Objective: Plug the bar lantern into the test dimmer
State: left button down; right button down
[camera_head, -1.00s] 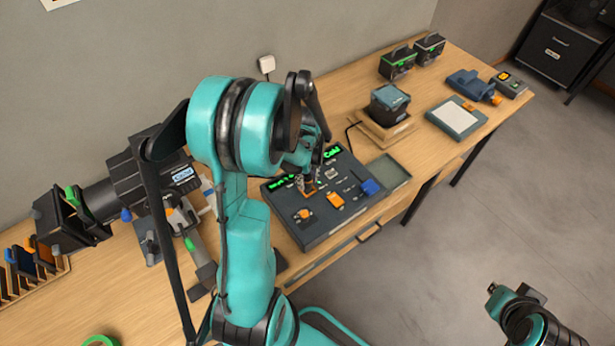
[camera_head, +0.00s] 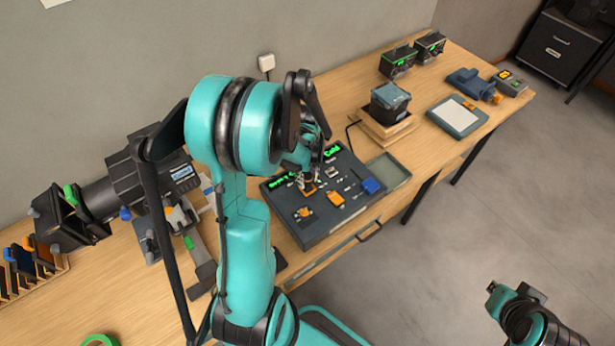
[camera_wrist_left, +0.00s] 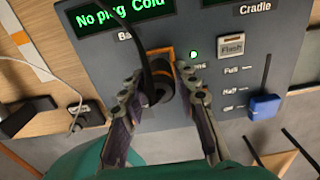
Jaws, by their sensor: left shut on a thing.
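The test dimmer (camera_head: 325,215) is a dark grey panel on the bench. In the left wrist view its display (camera_wrist_left: 125,12) reads "No plug" and "Cold". My left gripper (camera_head: 308,188) is over the panel. In the left wrist view its fingers (camera_wrist_left: 163,100) are shut on a black plug (camera_wrist_left: 152,82) with a black cable, at an orange-framed socket (camera_wrist_left: 168,54). Whether the plug is seated cannot be told. A black lantern with flaps (camera_head: 98,200), probably the bar lantern, is at the left. My right gripper (camera_head: 496,290) is at lower right, its jaws unclear.
A blue slider (camera_wrist_left: 264,106) and Flash button (camera_wrist_left: 231,47) are beside the socket. A boxed device (camera_head: 389,103) in a wooden cradle, a clipboard-like pad (camera_head: 457,115) and two black units (camera_head: 397,63) stand further right. Coloured slides in a rack (camera_head: 28,262) are at far left.

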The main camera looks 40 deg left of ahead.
aim_at(308, 175)
pick_arm(q)
jog(key=shift+f+b, duration=1.05)
jog(key=shift+b, duration=0.2)
dwell(1.1)
jog(key=shift+s+d+f, duration=0.1)
dwell(0.6)
jog(key=c, duration=1.1)
grip_release()
jog(key=shift+o, duration=0.2)
notch_tip(308, 175, up, 12)
jog(key=shift+d, duration=0.15)
jog(key=s+d+f+n+t+b, duration=0.2)
jog(key=s+d+n+t+b, duration=0.1)
jog(key=d+n, duration=0.5)
jog(key=s+d+f+n+t+b, duration=0.3)
jog(key=d+n+b, duration=0.3)
jog(key=d+n, duration=0.3)
jog(key=n+t, duration=0.1)
jog(key=n, duration=0.3)
jog(key=shift+s, duration=0.3)
